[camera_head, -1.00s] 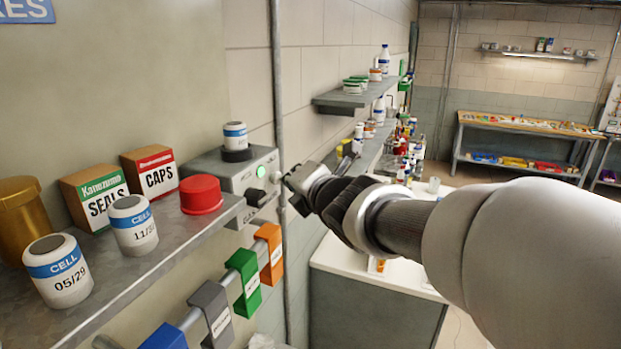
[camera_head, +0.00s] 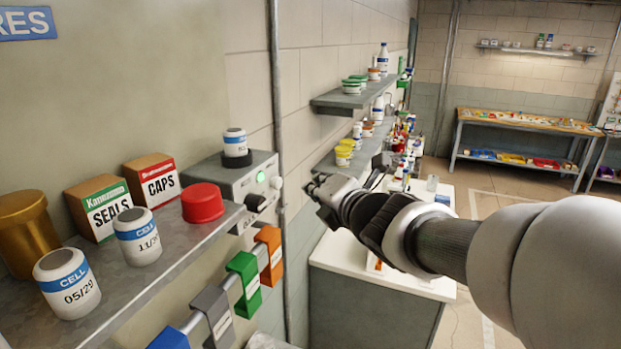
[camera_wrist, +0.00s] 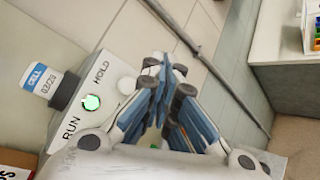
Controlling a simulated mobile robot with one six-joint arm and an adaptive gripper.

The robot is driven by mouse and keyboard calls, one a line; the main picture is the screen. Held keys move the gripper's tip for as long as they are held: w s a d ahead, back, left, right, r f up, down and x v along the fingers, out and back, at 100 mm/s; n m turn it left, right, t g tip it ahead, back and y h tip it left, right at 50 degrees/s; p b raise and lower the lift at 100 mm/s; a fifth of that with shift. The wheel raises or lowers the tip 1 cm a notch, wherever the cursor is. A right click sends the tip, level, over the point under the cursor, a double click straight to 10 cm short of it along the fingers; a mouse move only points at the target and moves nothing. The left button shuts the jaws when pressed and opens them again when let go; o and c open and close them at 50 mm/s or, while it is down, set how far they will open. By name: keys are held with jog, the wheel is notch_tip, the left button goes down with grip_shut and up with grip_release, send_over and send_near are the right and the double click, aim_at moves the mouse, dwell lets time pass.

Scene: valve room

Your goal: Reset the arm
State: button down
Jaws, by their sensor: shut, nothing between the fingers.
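My gripper (camera_head: 319,187) is shut and empty. It hangs in the air to the right of the grey control box (camera_head: 228,180), apart from it in the picture. In the wrist view its fingers (camera_wrist: 167,80) are together, in front of the box. The box has a lit green button (camera_head: 261,177), which also shows in the wrist view (camera_wrist: 91,102) between the words RUN and HOLD. A white round knob (camera_head: 277,182) sits at the box's right side. A black knob (camera_head: 256,202) is lower on its front.
A cell (camera_head: 235,142) stands on the box. The left shelf (camera_head: 165,262) holds more cells, a red cap (camera_head: 202,203), boxes and a gold canister (camera_head: 24,232). Coloured hangers (camera_head: 245,285) are below. A vertical pipe (camera_head: 279,120) and a white counter (camera_head: 340,257) are near my arm.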

jog(key=shift+s+d, duration=0.3)
jog(key=shift+d, duration=0.4)
jog(key=s+d+f+m+g+h+b, duration=0.3)
jog(key=s+d+f+m+h+b, duration=0.5)
jog(key=s+d+f+m+b, duration=0.8)
jog(key=s+a+f+m+g+y+b, duration=0.1)
jog(key=s+f+m+g+b, duration=0.2)
jog(key=s+f+m, duration=1)
jog(key=s+f+g, duration=0.3)
jog(key=s+f, duration=0.1)
jog(key=f, duration=0.1)
jog(key=shift+s+a+m+b, duration=0.15)
jog(key=shift+a+m+b, duration=0.05)
jog(key=shift+m+b, duration=0.15)
jog(key=c, duration=2.4)
grip_release()
jog(key=shift+f, duration=0.1)
